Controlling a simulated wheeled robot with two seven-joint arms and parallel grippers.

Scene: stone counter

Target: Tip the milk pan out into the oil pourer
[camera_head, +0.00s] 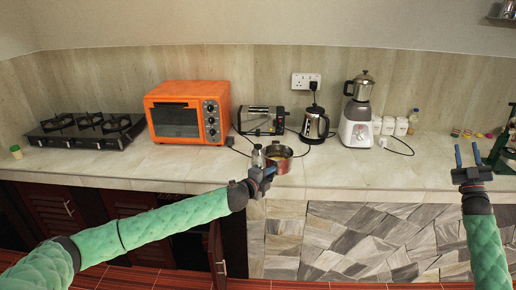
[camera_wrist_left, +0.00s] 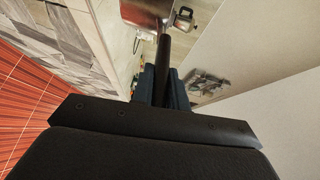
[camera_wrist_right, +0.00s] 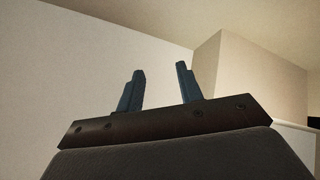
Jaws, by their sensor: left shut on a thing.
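The milk pan (camera_head: 279,159) is a small reddish metal pan with a yellowish inside, near the counter's front edge in the head view. My left gripper (camera_head: 266,172) is shut on its handle. The left wrist view shows the dark handle (camera_wrist_left: 163,58) between the fingers and part of the pan's metal wall (camera_wrist_left: 145,12). A small grey vessel (camera_head: 258,156), which looks like the oil pourer, stands just left of the pan, its lower part hidden by my gripper. I cannot tell whether they touch. My right gripper (camera_head: 468,157) is open and empty, out in front of the counter.
Behind the pan stand a toaster (camera_head: 262,120), an electric kettle (camera_head: 315,124) and a blender (camera_head: 357,125). An orange oven (camera_head: 186,112) and a black hob (camera_head: 88,129) are to the left. The counter right of the pan is clear.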

